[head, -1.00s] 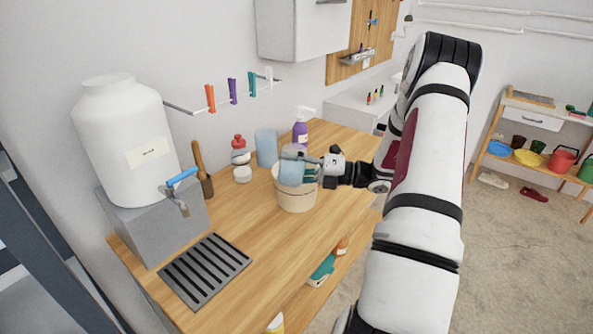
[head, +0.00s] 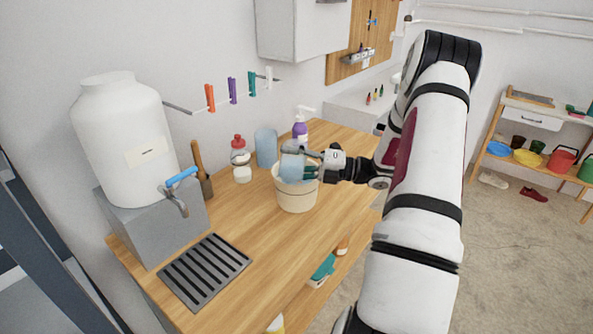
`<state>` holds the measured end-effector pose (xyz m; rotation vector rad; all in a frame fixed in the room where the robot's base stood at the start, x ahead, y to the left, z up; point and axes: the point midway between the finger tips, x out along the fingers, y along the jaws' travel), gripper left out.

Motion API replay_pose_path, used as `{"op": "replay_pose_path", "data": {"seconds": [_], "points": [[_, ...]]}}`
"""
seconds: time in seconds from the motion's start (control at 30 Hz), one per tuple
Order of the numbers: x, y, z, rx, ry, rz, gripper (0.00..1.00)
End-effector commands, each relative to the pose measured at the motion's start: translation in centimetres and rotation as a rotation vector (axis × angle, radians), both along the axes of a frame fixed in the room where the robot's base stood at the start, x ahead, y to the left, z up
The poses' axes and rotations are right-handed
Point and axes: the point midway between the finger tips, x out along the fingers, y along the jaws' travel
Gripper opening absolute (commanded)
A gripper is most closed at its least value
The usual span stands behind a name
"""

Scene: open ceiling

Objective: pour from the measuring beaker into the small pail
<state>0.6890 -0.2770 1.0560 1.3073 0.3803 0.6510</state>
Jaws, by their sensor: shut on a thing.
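The small pail (head: 297,196) is cream-coloured and stands upright on the wooden counter. The measuring beaker (head: 292,166) is clear with light blue contents and sits over the pail's mouth, tilted; its lower part is hidden by the pail's rim. My gripper (head: 310,168) is shut on the beaker from the right, above the pail's right rim. Whether liquid is flowing into the pail cannot be made out.
A purple pump bottle (head: 300,128), a blue cylinder (head: 266,148) and a red-capped bottle (head: 240,152) stand behind the pail. A white tank (head: 125,140) with a blue-handled tap and a black drain grate (head: 205,271) are at left. The counter in front of the pail is clear.

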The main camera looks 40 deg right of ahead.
Motion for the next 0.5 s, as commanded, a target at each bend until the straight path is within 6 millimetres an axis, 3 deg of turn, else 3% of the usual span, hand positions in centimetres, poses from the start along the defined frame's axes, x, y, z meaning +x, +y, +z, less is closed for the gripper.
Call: {"op": "replay_pose_path", "data": {"seconds": [0.5], "points": [[0.39,-0.5,0.24,0.046,0.036,0.0,0.16]]}}
